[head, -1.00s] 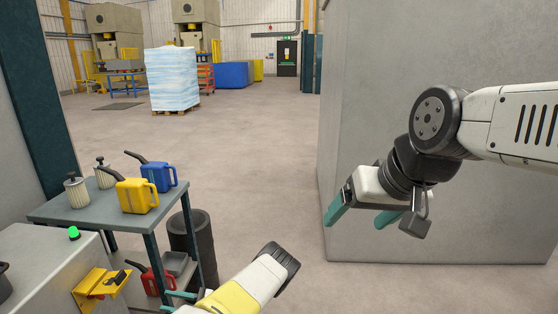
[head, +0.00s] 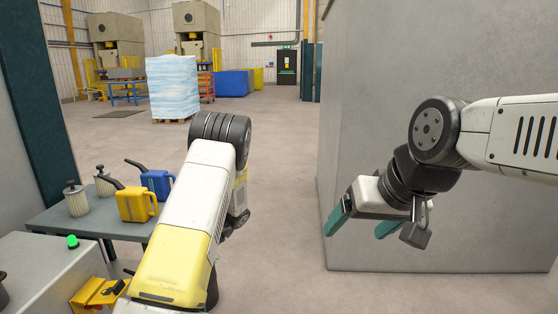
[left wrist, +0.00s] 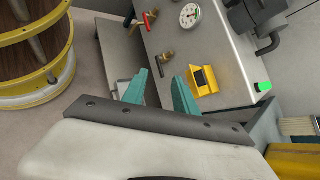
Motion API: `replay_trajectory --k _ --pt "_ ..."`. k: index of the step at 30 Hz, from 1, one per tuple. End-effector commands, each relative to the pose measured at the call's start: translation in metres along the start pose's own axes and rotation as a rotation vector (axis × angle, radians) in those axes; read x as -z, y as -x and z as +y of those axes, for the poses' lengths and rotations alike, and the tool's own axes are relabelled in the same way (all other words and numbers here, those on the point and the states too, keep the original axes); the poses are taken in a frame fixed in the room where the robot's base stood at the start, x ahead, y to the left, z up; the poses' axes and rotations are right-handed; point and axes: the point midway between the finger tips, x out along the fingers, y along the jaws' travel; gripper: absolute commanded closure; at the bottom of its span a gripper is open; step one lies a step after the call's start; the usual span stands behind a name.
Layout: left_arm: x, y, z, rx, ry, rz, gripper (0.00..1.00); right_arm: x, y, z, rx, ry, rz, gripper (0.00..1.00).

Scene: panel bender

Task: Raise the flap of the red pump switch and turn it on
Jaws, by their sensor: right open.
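A yellow switch housing (head: 98,293) with a dark part on it is on the grey machine cabinet at the lower left of the head view, partly cut off by the frame and my left arm. It also shows in the left wrist view (left wrist: 203,82), with a dark slot; I cannot make out the red switch or whether the flap is up. My left gripper (left wrist: 161,77) is open and empty, its teal fingers apart to the left of the housing. It is hidden in the head view. My right gripper (head: 354,234) is open and empty before the big grey cabinet.
A green lamp (head: 72,241) stands near the housing. A gauge (left wrist: 190,14) and red-handled valve (left wrist: 150,18) are close by. A side table (head: 60,221) holds a yellow can (head: 136,205), a blue can (head: 155,184) and filters. A big grey cabinet (head: 440,80) is at right; the middle floor is clear.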

Motion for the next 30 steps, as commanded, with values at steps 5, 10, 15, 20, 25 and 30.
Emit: replay_trajectory --k 5,10,15,20,25,30 --pt "-0.043 0.040 0.003 -0.182 0.067 0.197 0.65 0.000 0.000 0.000 0.000 0.000 0.000 0.18" --pt "-0.085 0.076 0.008 -0.327 0.125 0.387 0.65 0.000 0.000 0.000 0.000 0.000 0.000 0.18" --pt "-0.131 0.110 0.016 -0.450 0.182 0.582 0.65 0.000 0.000 0.000 0.000 0.000 0.000 0.18" --pt "-0.177 0.136 0.026 -0.545 0.238 0.767 0.65 0.000 0.000 0.000 0.000 0.000 0.000 0.18" --pt "-0.225 0.157 0.040 -0.622 0.298 0.962 0.65 0.000 0.000 0.000 0.000 0.000 0.000 0.18" --pt "-0.267 0.170 0.057 -0.673 0.358 1.146 0.65 0.000 0.000 0.000 0.000 0.000 0.000 0.18"
